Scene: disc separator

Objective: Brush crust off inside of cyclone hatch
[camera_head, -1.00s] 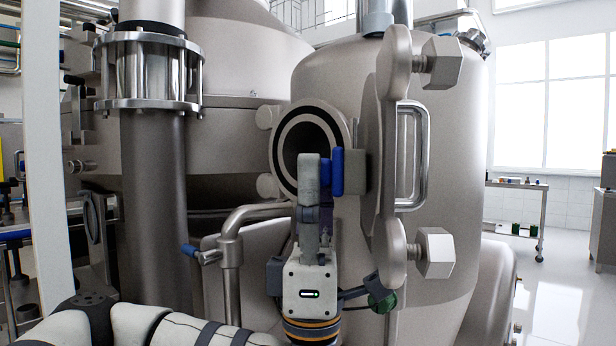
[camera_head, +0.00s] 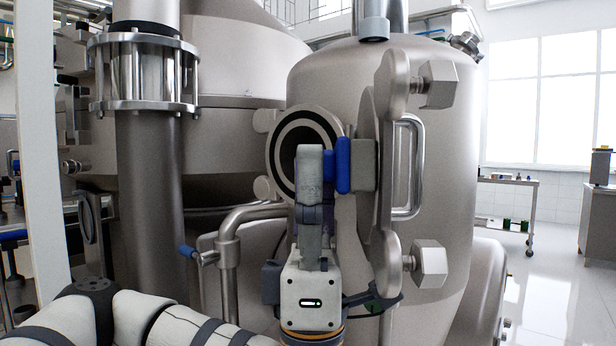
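The cyclone hatch (camera_head: 392,150) stands swung open and shows nearly edge-on, its inner face turned left. The round opening (camera_head: 287,135) with its dark ring is in the vessel to the left of it. My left gripper (camera_head: 328,165) comes up from below in front of the opening and hides part of it. It appears shut on a blue brush (camera_head: 343,165), though its fingers show edge-on and the grip is partly hidden. A grey block (camera_head: 364,165) sits between the blue part and the hatch; I cannot tell whose part it is. Crust is not discernible from this angle. My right gripper is not in view.
The hatch carries a bar handle (camera_head: 413,165) and two hex knobs (camera_head: 438,85) on its outer side. A bent pipe with a blue-tipped lever (camera_head: 190,252) and a thick vertical pipe (camera_head: 150,210) stand left of my gripper. A cart (camera_head: 508,205) stands far right on clear floor.

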